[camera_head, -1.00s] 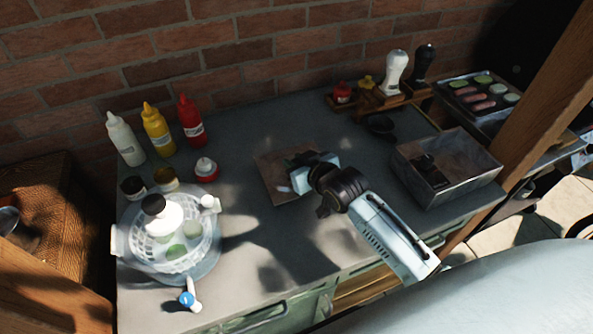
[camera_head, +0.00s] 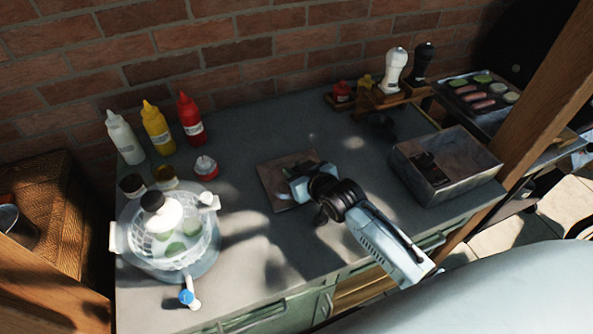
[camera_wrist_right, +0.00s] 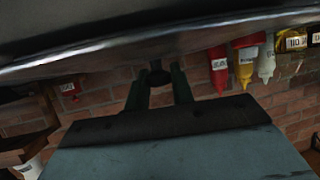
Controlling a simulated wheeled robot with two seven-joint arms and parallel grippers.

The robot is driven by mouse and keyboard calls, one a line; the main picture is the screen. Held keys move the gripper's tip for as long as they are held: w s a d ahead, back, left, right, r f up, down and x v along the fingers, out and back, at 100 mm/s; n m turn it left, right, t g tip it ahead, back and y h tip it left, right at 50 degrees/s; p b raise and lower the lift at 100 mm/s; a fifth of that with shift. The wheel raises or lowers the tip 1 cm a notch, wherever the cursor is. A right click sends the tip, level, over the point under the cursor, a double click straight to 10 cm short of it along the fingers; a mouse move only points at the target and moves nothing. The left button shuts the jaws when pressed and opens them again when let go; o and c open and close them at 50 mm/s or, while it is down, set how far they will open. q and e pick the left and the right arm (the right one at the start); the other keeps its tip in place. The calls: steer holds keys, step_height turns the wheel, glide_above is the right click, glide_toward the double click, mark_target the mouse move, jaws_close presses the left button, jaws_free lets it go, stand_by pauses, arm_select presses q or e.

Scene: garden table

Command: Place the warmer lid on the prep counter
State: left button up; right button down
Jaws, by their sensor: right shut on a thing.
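The warmer lid (camera_head: 272,182) is a flat, square, shiny metal plate reflecting the brick colour, over the middle of the prep counter (camera_head: 250,240). My right gripper (camera_head: 298,186) is above it, shut on its knob. In the right wrist view, the lid (camera_wrist_right: 110,45) crosses the top, with the dark knob (camera_wrist_right: 156,76) between the gripper's two fingers. The lid looks roughly level and low over the counter. Whether it touches the counter cannot be told. The open metal warmer box (camera_head: 457,190) stands right of the gripper with a dark item inside. My left gripper is not in view.
White, yellow (camera_head: 157,130) and red squeeze bottles stand at the back left. A small red jar (camera_head: 206,168) and a white basket pot (camera_head: 165,240) stand left of the lid. A wooden caddy (camera_head: 390,98) is at the back right. Counter is bare around the lid.

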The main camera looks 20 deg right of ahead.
steer(key=c, duration=1.2)
jaws_free()
steer(key=shift+s+a+f, duration=0.1)
steer(key=shift+s+f, duration=0.1)
steer(key=shift+f, duration=0.25)
steer(key=shift+s+a+f, duration=0.1)
steer(key=shift+s+f, duration=0.05)
steer(key=shift+f, duration=0.25)
steer(key=shift+r, duration=0.1)
steer(key=shift+w+r, duration=0.1)
steer(key=shift+r, duration=0.15)
steer(key=shift+r+g+p, duration=0.25)
steer(key=shift+g+p, duration=0.05)
steer(key=v, duration=0.5)
steer(key=p+v, duration=0.1)
steer(key=v, duration=0.5)
steer(key=shift+s+d+r, duration=0.2)
steer(key=shift+d+r, duration=0.05)
